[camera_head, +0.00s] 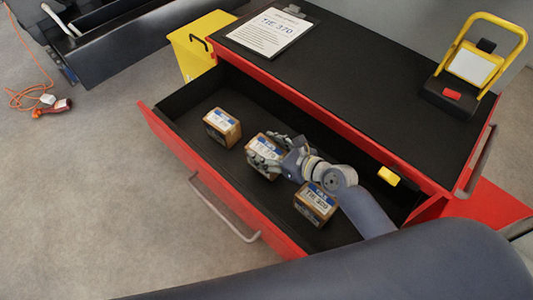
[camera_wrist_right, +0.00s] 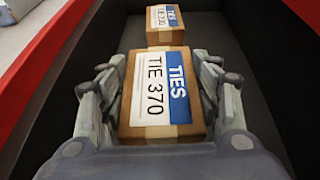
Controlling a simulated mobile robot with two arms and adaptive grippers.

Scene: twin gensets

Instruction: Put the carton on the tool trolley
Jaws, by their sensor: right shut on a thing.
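The tool trolley (camera_head: 340,82) is red with a black top, and its drawer (camera_head: 165,150) is pulled open. Several small brown cartons are in the drawer. My right gripper (camera_head: 264,158) is inside the drawer, shut on the middle carton (camera_head: 262,142). In the right wrist view this carton (camera_wrist_right: 166,95) sits between the two fingers, its label reading "TIES TIE 370". Another carton (camera_head: 221,127) stands to the left and also shows beyond the held one in the wrist view (camera_wrist_right: 166,24). A third carton (camera_head: 316,203) is nearer, beside my right arm. My left gripper is not in view.
A clipboard (camera_head: 268,33) reading "TIE 370" lies at the left of the trolley top. A yellow-framed work lamp (camera_head: 472,68) stands at the right. The top between them is clear. A yellow bin (camera_head: 196,47) stands behind left, and an orange cable (camera_head: 28,97) lies on the floor.

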